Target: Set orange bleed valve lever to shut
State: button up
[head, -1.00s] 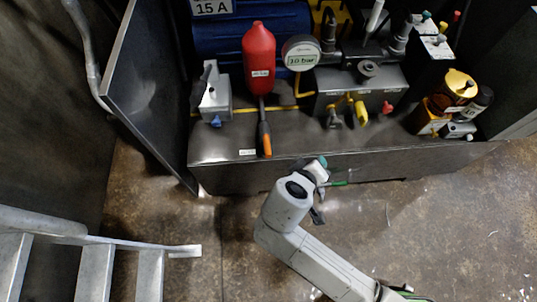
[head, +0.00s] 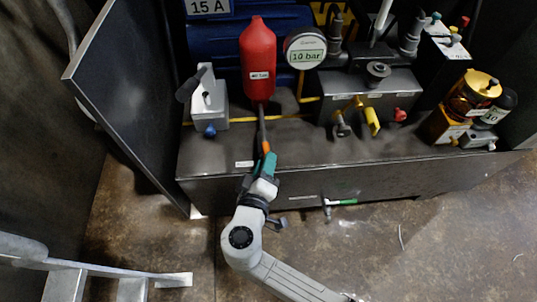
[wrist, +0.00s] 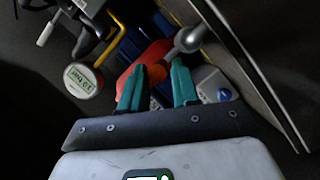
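The orange lever end (head: 265,147) is on a dark shaft that runs down from below a red bottle (head: 259,55), over the cabinet top. My gripper (head: 268,165) is at the cabinet's front edge, its teal fingers just in front of the orange end. In the wrist view my gripper (wrist: 156,88) has its two fingers spread apart, with the orange end (wrist: 155,73) showing in the gap near their tips. I cannot tell whether the fingers touch it. The red bottle fills the space behind it.
A grey block with a blue knob (head: 210,131) stands left of the lever. A gauge (head: 305,48) and yellow lever (head: 371,120) are to the right. A green-handled valve (head: 342,202) sticks out of the cabinet front. An open door panel (head: 135,95) stands at the left.

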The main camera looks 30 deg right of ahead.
jog(key=shift+b+x, duration=0.3)
jog(key=shift+x, duration=1.75)
grip_shut()
